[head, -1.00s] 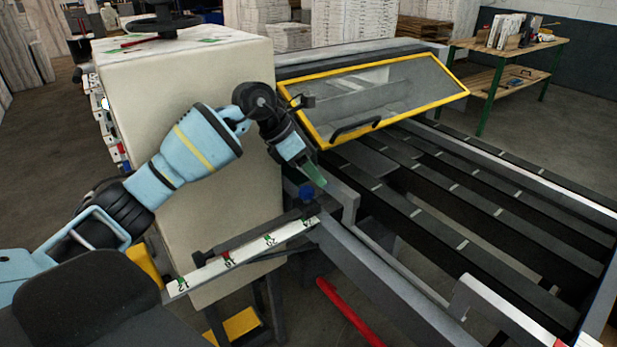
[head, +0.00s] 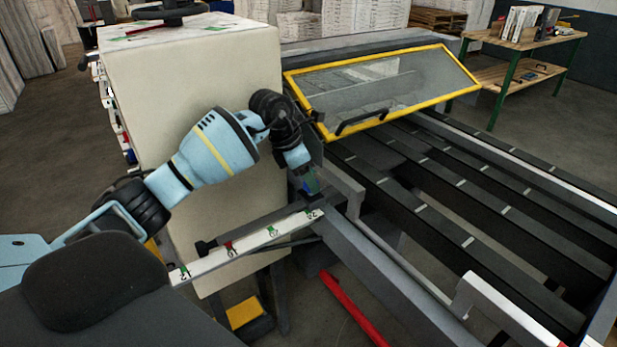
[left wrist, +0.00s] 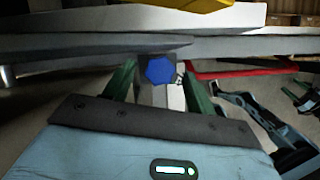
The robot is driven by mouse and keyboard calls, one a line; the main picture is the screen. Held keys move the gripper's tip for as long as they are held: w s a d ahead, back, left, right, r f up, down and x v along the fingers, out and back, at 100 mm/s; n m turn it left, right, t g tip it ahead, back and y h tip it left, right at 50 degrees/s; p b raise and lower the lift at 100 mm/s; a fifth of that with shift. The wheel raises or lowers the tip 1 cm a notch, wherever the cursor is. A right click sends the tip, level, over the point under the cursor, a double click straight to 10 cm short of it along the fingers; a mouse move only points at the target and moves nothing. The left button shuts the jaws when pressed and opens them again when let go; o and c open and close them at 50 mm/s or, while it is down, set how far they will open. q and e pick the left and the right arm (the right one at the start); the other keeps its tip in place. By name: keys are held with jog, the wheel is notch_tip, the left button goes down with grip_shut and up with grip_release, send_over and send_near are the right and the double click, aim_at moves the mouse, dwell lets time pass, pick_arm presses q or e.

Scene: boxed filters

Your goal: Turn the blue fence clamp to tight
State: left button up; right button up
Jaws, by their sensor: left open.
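The blue fence clamp (left wrist: 160,69) is a blue knob seen from above in the left wrist view. In the head view the clamp (head: 309,187) sits at the far end of the white scale rail and is partly covered by my gripper. My left gripper (head: 312,186) is at the clamp from above. In the left wrist view its green fingers (left wrist: 160,78) stand open, one on each side of the knob, with gaps showing. I cannot tell how far down they reach around it.
The white scale rail (head: 245,250) with red and green markers runs in front of the pale machine cabinet (head: 225,110). A yellow-framed clear guard (head: 385,85) stands behind the clamp. A grey beam and dark slatted bed (head: 470,190) lie to the right. A red bar (head: 352,308) is below.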

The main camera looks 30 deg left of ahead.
pick_arm(q)
jog(key=shift+w+d+f, duration=0.15)
jog(key=shift+f, duration=0.35)
pick_arm(e)
jog(key=shift+d, duration=0.15)
pick_arm(q)
jog(key=c, duration=1)
jog(key=shift+f+m+b, duration=0.2)
jog(key=shift+m+b, duration=0.1)
jog(key=shift+m, duration=0.2)
jog(key=shift+r+m+g, duration=0.1)
jog(key=shift+m+g, duration=0.2)
pick_arm(e)
jog(key=shift+s+a+f, duration=0.2)
jog(key=shift+s+f, duration=0.15)
jog(key=shift+f, duration=0.2)
jog(key=shift+r, duration=0.1)
pick_arm(q)
jog(key=o, duration=1)
jog(key=shift+h, duration=0.3)
pick_arm(e)
jog(key=shift+d, duration=0.1)
pick_arm(q)
jog(key=shift+r, duration=0.15)
